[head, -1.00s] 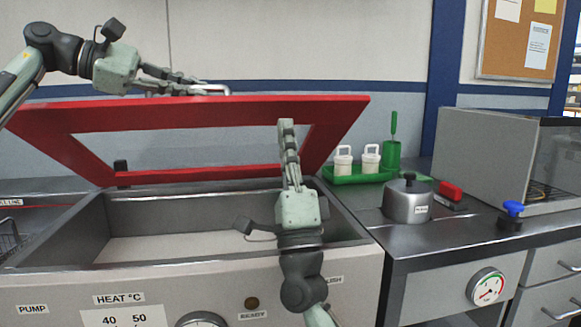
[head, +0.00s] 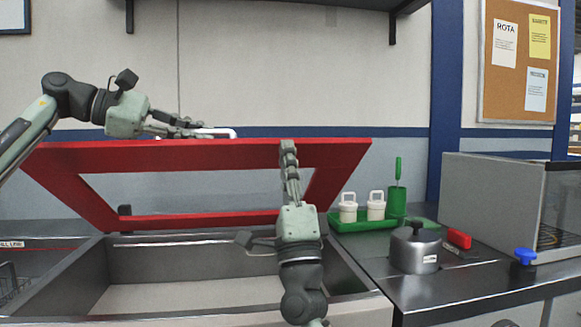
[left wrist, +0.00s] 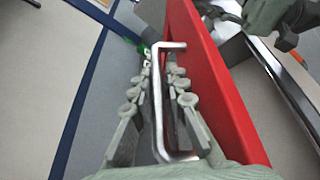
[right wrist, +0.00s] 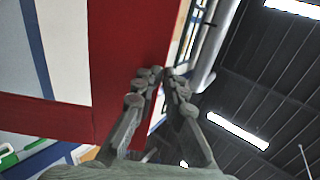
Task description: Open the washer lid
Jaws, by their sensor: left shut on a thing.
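The washer lid (head: 200,155) is a red frame with a large opening. It stands tilted up over the steel basin, its lower edge at the basin's back. My left gripper (head: 215,132) is shut on the metal handle (left wrist: 157,100) at the lid's upper edge; the bar runs between its fingers in the left wrist view. My right gripper (head: 289,148) points up in front of the lid's top bar, right of the handle. Its fingertips (right wrist: 163,75) look closed together, overlapping the red lid's edge in the right wrist view. I cannot tell whether they touch it.
The open basin (head: 190,262) lies below the lid. On the right counter are a green tray (head: 350,226) with white-handled containers, a steel pot (head: 415,250), a red block (head: 459,239), a blue knob (head: 525,256) and a grey cabinet (head: 490,205). A shelf (head: 270,8) hangs above.

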